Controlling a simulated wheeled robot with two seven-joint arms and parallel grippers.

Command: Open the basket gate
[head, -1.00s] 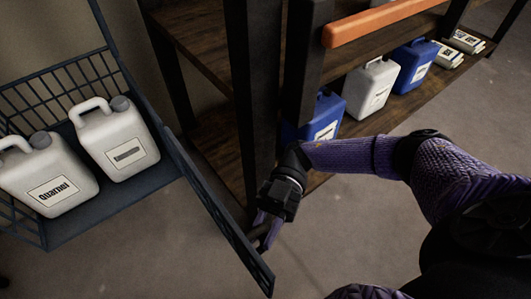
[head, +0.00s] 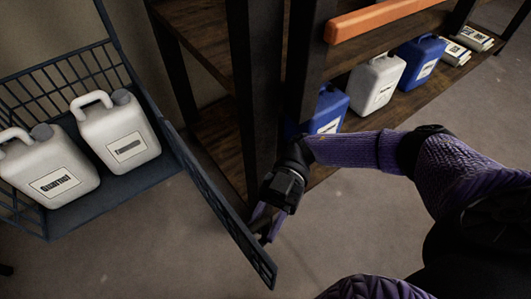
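The basket (head: 120,192) is a dark blue wire-mesh cart basket on the left. Its gate (head: 222,215) is a long dark blue panel that stands swung out from the basket's right side, with its free end toward the bottom middle. Two white jugs sit in the basket, a left one (head: 45,165) and a right one (head: 118,130). My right gripper (head: 267,224) points down beside the gate's outer part, close to its right face. Its purple fingers show, with a dark piece between them. I cannot tell whether they grip the gate. My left gripper is out of view.
A wooden shelf rack with dark posts (head: 253,90) stands just behind my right gripper. Its lower shelf holds blue jugs (head: 420,60), a white jug (head: 375,84) and small white boxes (head: 455,52). An orange bar (head: 385,17) crosses its front. The floor (head: 180,255) below is clear.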

